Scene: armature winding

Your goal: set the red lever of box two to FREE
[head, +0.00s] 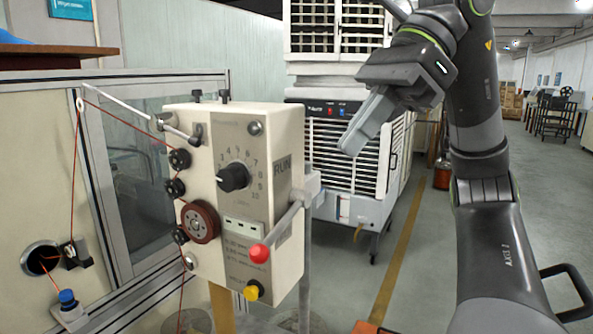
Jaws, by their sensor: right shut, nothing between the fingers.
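A cream box (219,160) with a numbered black dial (233,177) stands at centre left. Its number is not readable, so I cannot tell if it is box two. A lever with a red ball knob (260,254) is on its right side. The lever's grey rod slopes down and towards the front from its pivot. My right gripper (352,146) is shut and empty, up and to the right of the box, apart from the lever. My left gripper is not in view.
Red wire runs over black rollers (179,160) and a brown wheel (200,222) at the box's left edge. A yellow knob (252,291) is below the lever. A white louvred cabinet (345,165) stands behind. Open floor (410,285) lies to the right.

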